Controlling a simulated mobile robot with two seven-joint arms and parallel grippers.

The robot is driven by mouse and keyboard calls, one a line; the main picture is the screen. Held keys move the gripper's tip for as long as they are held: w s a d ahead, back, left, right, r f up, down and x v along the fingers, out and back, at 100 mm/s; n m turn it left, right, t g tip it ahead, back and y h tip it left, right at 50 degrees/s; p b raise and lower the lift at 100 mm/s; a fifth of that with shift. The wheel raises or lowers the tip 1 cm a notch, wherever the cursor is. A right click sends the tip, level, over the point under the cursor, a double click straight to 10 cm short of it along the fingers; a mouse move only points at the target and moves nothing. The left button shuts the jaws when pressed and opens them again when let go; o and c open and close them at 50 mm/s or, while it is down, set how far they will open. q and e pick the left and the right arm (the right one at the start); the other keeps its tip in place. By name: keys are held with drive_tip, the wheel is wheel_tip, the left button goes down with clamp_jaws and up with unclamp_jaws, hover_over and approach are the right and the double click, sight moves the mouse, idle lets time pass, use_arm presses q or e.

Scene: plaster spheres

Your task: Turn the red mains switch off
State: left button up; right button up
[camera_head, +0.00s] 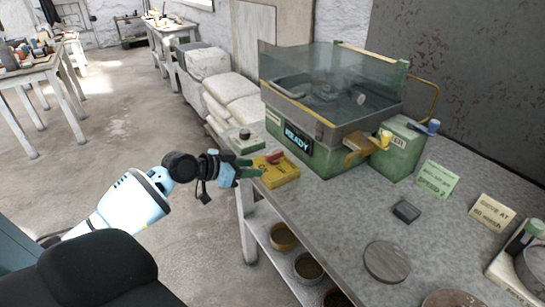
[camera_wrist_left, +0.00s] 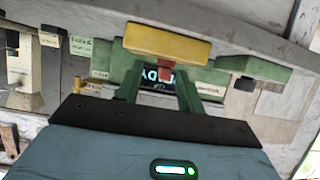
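The red mains switch (camera_head: 275,157) sits on top of a yellow box (camera_head: 280,177) near the left edge of the bench. My left gripper (camera_head: 255,168) is just left of the box. Its green fingers are apart with nothing held between them. In the left wrist view, the red switch (camera_wrist_left: 165,70) shows between the lines of the two fingertips (camera_wrist_left: 160,80), beyond them, against the yellow box (camera_wrist_left: 165,42). Whether a finger touches the box cannot be told. My right gripper is not in view.
A green machine (camera_head: 322,158) with a clear hood and a lit READY display (camera_head: 297,139) stands behind the box. A small green box with a black knob (camera_head: 245,134) is close by. A dark block (camera_head: 406,211) and a round disc (camera_head: 387,261) lie on the bench (camera_head: 335,225).

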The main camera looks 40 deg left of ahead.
sight(272, 152)
use_arm(q)
wheel_tip(272, 152, up, 4)
drive_tip(key=w+a, duration=0.1)
drive_tip(key=shift+t, duration=0.3)
drive_tip(key=shift+x, duration=4.05)
drive_tip(key=shift+a, duration=0.1)
clamp_jaws()
